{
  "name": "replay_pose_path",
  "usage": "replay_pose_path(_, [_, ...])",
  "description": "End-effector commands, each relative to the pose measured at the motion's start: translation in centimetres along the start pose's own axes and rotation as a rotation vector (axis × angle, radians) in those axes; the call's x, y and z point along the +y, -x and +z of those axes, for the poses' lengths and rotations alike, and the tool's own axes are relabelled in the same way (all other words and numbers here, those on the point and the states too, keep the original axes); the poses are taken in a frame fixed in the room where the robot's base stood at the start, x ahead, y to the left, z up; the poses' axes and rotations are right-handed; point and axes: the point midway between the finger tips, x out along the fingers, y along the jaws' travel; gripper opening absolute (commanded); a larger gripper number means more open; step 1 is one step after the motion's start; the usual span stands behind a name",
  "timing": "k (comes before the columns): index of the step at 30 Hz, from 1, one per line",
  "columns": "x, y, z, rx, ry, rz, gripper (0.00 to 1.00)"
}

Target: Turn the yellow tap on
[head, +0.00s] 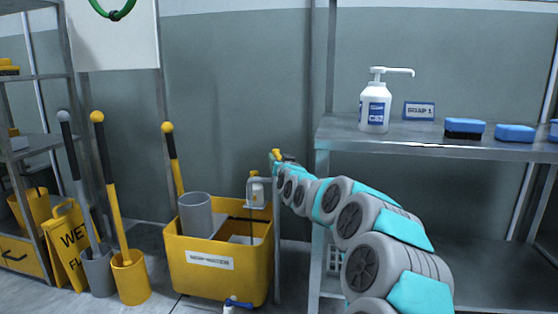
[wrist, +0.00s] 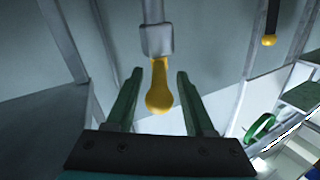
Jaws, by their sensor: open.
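The yellow tap shows in the wrist view as a yellow lever (wrist: 159,92) hanging from a grey metal fitting (wrist: 156,40). In the head view the yellow tap (head: 276,154) is a small yellow piece at the top of a thin grey post. My gripper (wrist: 159,73) is open, with its two dark green fingers on either side of the lever. A gap shows between the lever and each finger. In the head view my gripper (head: 284,159) is small and partly hidden by my arm, close to the tap.
A yellow tub (head: 219,278) with a grey cylinder (head: 195,215) stands left of the post. A blue-handled tap (head: 238,302) is low in front. A metal shelf (head: 345,140) at right holds a soap bottle (head: 375,108) and blue sponges. A wet-floor sign (head: 70,240) stands at left.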

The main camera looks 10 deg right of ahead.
Motion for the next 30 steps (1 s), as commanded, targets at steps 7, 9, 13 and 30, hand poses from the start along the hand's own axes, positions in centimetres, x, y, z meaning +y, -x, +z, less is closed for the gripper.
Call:
replay_pose_path(7, [0.1, 0.5, -0.2, 0.002, -0.002, 0.001, 0.53])
replay_pose_path(9, [0.1, 1.1, -0.2, 0.002, -0.002, 0.001, 0.53])
replay_pose_path(13, [0.1, 2.6, 0.0, -0.003, 0.001, 0.000, 0.53])
replay_pose_path(30, [0.0, 7.8, -0.1, 0.002, 0.000, 0.000, 0.53])
